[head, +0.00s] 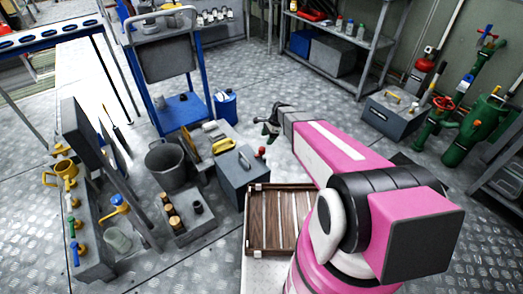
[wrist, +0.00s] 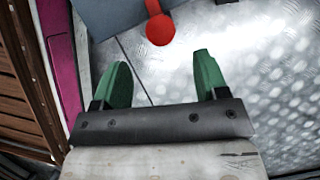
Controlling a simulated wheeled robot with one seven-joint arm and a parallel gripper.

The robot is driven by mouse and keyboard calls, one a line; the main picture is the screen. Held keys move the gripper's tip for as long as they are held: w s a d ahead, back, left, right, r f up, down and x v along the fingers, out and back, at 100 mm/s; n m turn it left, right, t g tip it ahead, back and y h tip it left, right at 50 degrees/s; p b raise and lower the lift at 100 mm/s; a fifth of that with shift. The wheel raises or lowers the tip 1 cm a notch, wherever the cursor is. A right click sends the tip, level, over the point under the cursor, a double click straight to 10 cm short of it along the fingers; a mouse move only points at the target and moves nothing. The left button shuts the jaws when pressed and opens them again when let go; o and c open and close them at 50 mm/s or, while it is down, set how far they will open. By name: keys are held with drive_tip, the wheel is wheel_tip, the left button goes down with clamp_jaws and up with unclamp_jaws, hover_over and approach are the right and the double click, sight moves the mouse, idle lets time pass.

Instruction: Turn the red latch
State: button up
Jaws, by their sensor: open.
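The red latch (head: 261,151) is a small red knob at the upper right edge of a blue-grey box (head: 236,182). In the wrist view the latch (wrist: 158,28) shows as a red arm with a round end, and it meets the edge of the box (wrist: 108,14). My gripper (head: 271,126) is above and slightly right of the latch in the head view. In the wrist view my gripper (wrist: 162,78) has two green fingers spread wide, with nothing between them. The latch end lies beyond the fingertips, near the middle of the gap, apart from both fingers.
A slatted wooden crate (head: 250,245) stands in front of the box. A dark bucket (head: 166,168) and a yellow-handled toolbox (head: 222,147) stand left of it. Bare metal floor (head: 318,88) lies behind my arm.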

sight(262, 149)
drive_tip(key=x, duration=0.9)
drive_tip(key=c, duration=0.9)
